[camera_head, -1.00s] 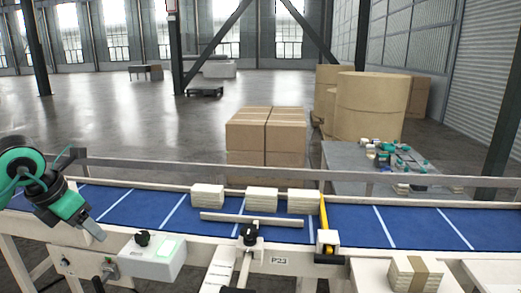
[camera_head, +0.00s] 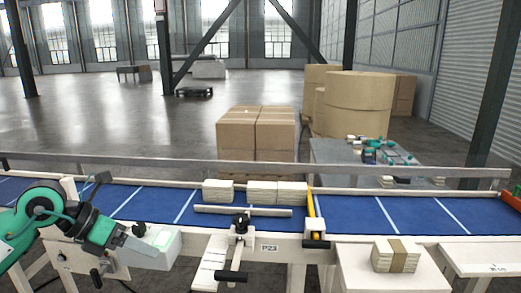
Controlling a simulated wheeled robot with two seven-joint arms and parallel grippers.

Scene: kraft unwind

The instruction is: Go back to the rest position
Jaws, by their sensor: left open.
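My left gripper (camera_head: 140,249) is at the lower left, at the end of my green and black arm, in front of the conveyor's near rail and over the white control box (camera_head: 160,246). It is open, and nothing shows between its fingers. My right gripper is not in view. The blue conveyor belt (camera_head: 380,215) runs across the picture.
A banded stack (camera_head: 396,256) sits on a white table (camera_head: 360,280) at the front right. A black-handled clamp (camera_head: 240,224) and a pale guide bar (camera_head: 250,211) lie along the near belt edge. Cartons (camera_head: 256,133) and large kraft rolls (camera_head: 356,104) stand behind the conveyor.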

